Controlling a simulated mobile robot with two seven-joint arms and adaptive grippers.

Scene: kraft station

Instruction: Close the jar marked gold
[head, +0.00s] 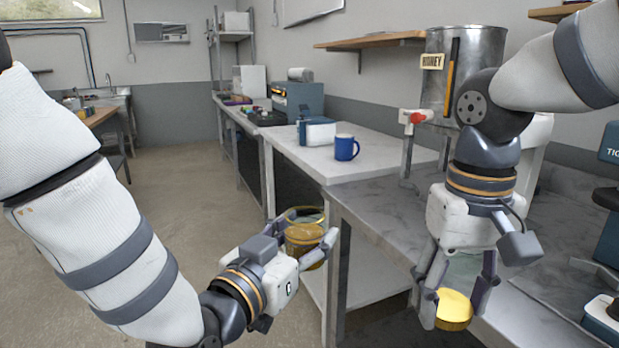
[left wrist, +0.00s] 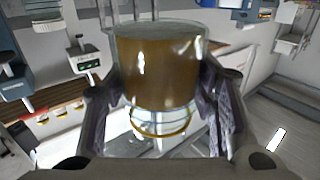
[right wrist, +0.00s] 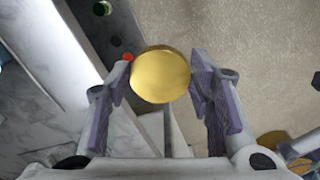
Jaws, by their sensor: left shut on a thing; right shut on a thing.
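An open glass jar (head: 304,234) of amber honey with a gold ring near its top is held in my left gripper (head: 305,242), low beside the bench corner. It fills the middle of the left wrist view (left wrist: 160,72), between the fingers. My right gripper (head: 455,296) points down and is shut on a round gold lid (head: 453,310). The lid shows face-on between the fingertips in the right wrist view (right wrist: 161,75). The lid is apart from the jar, to its right and lower in the head view. Any marking on the jar is not readable.
A metal honey tank (head: 438,70) with a red-handled tap (head: 416,118) stands behind my right gripper. A blue mug (head: 346,148) stands on the white table (head: 375,160). A grey marble bench (head: 375,200) lies between the grippers. Open floor lies to the left.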

